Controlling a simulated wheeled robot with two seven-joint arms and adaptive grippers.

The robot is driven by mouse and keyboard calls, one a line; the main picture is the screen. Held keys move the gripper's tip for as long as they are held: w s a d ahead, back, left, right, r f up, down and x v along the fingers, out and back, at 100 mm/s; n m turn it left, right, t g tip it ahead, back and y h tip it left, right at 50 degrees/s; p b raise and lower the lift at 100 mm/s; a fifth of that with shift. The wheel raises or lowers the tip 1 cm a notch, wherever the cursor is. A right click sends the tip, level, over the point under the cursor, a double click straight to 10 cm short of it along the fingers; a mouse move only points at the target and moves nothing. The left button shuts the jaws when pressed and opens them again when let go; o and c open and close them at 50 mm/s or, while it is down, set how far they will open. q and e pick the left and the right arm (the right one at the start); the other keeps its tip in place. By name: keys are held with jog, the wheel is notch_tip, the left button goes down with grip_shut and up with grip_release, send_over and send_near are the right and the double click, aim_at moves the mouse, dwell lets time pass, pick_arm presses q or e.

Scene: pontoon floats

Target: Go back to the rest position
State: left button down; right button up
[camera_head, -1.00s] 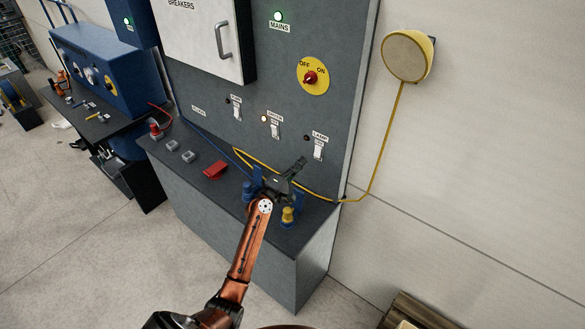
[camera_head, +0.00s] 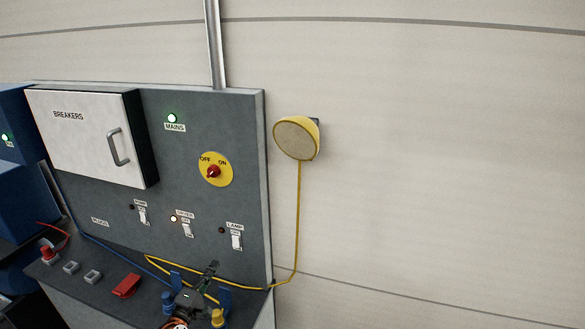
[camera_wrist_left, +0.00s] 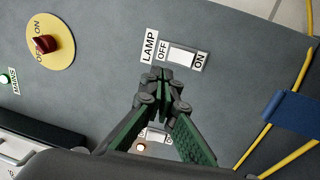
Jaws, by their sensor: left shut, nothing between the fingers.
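My left gripper (camera_head: 211,268) is in front of the grey panel (camera_head: 250,130), low and near its right side, below the LAMP switch. In the left wrist view its fingertips (camera_wrist_left: 162,75) are together and hold nothing. The LAMP switch also shows in the head view (camera_head: 236,240). My right gripper is in neither view.
A yellow round lamp (camera_head: 297,138) hangs on the wall, its yellow cable running down to the bench. The breaker box (camera_head: 85,135), a red-knobbed dial (camera_head: 214,171) and a red block (camera_head: 126,285) are left. Blue posts and yellow cable lie close around my gripper.

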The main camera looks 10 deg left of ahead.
pick_arm(q)
jog(key=s+d+f+m+g, duration=0.4)
jog(key=s+f+m, duration=0.1)
jog(key=s+f, duration=0.35)
jog(key=s+d+f+m+g, duration=0.3)
jog(key=s+f+m+g, duration=0.15)
jog(key=s+f, duration=0.4)
jog(key=s+a+f+m+g+y, duration=0.1)
jog(key=s+f+m+g+y, duration=0.15)
jog(key=s, duration=1.15)
jog(key=s+a+f+m+g+y, duration=0.2)
jog(key=s+f+m+g, duration=0.15)
jog(key=s, duration=1.05)
notch_tip(320, 180, down, 35)
jog(key=d+m+g+b, duration=0.1)
jog(key=d+g+b, duration=0.1)
jog(key=b, duration=0.6)
jog(key=s+f+g+b, duration=0.1)
jog(key=s+f+b, duration=0.3)
jog(key=s+f, duration=0.6)
jog(key=s+f+b, duration=0.4)
jog(key=s+f, duration=0.7)
jog(key=f, duration=0.7)
jog(key=shift+s+a+m+g+h, duration=0.2)
jog(key=shift+s+m+g+h, duration=0.15)
jog(key=shift+h, duration=0.1)
